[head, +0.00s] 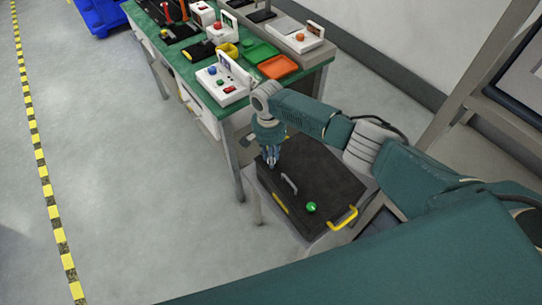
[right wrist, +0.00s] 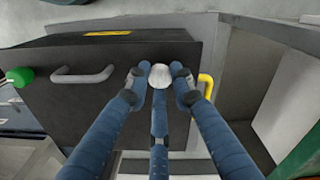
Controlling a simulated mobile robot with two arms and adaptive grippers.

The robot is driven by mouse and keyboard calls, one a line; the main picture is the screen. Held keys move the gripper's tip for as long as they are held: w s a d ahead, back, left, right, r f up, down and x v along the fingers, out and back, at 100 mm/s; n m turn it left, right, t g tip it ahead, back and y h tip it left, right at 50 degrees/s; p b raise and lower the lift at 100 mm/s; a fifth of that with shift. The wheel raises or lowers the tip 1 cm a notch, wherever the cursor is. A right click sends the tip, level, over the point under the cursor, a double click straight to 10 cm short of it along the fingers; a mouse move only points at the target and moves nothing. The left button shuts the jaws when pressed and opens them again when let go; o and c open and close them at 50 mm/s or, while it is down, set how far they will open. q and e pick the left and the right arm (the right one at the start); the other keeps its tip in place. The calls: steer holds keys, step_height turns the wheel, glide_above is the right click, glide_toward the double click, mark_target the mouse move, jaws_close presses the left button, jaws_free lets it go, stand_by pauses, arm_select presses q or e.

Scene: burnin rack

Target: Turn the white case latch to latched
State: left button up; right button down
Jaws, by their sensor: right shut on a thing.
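The white latch (right wrist: 160,77) is a round knob on the black case (right wrist: 60,105), near one corner of its top in the right wrist view. My right gripper (right wrist: 159,85) has its fingers closed around this knob. In the head view my right gripper (head: 271,160) reaches down from above to the far left corner of the black case (head: 325,175). It hides the latch there. I cannot tell the latch's angle. My left gripper is not in view.
The case has a grey handle (head: 289,184), a green ball knob (head: 311,207) and a yellow side handle (head: 343,218). A green workbench (head: 205,92) with devices and trays stands just behind. Open floor (head: 120,170) lies to the left.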

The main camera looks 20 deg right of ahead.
steer(key=n, duration=0.2)
steer(key=shift+s+n+p, duration=0.1)
steer(key=shift+n+p, duration=0.3)
steer(key=n+p, duration=0.1)
steer(key=n, duration=0.9)
steer(key=shift+p, duration=0.35)
steer(key=n, duration=0.4)
steer(key=shift+n, duration=0.4)
steer(key=c, duration=1.5)
jaws_free()
